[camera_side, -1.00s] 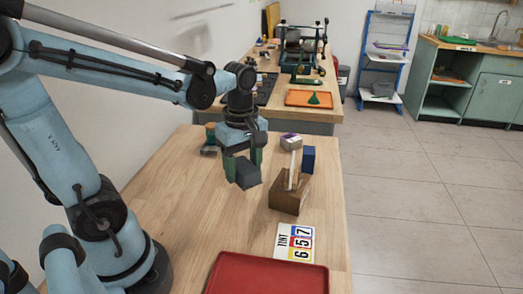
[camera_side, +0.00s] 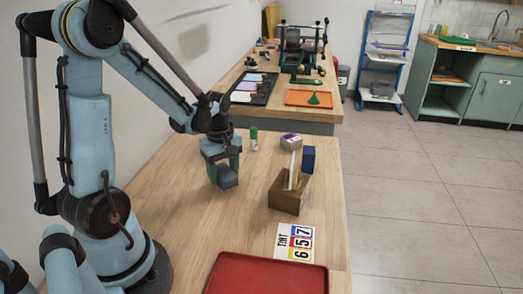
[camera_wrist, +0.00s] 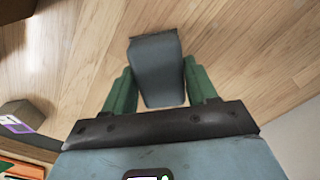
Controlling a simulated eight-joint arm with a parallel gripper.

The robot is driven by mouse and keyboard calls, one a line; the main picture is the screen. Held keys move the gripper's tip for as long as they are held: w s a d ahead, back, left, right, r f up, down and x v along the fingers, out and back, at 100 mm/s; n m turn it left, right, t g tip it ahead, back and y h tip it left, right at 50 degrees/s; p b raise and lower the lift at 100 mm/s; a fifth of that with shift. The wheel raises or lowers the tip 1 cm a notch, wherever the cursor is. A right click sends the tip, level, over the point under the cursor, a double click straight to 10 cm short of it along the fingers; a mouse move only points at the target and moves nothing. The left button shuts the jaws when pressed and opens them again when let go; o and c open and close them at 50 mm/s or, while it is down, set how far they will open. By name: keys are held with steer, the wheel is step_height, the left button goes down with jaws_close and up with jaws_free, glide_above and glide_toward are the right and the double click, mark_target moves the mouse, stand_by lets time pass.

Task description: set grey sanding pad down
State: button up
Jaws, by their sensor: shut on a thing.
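The grey sanding pad (camera_side: 228,177) is a dark grey block between the green fingers of my gripper (camera_side: 222,172) in the side view. It is over the left middle of the wooden table. In the wrist view the pad (camera_wrist: 156,70) sits between the two green fingers of my gripper (camera_wrist: 158,88), which is shut on it. The pad hangs low; I cannot tell whether it touches the table top.
A wooden block with a pale stick (camera_side: 289,194) stands right of my gripper. A blue block (camera_side: 308,159), a grey block with a purple label (camera_side: 291,141) and a green-and-white tube (camera_side: 254,139) are behind. A red tray (camera_side: 262,276) and number card (camera_side: 295,242) lie in front. Bare table surrounds my gripper.

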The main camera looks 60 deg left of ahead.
steer(key=shift+f, duration=0.95)
steer(key=shift+f, duration=0.15)
steer(key=o, duration=1.1)
steer(key=shift+c, duration=0.2)
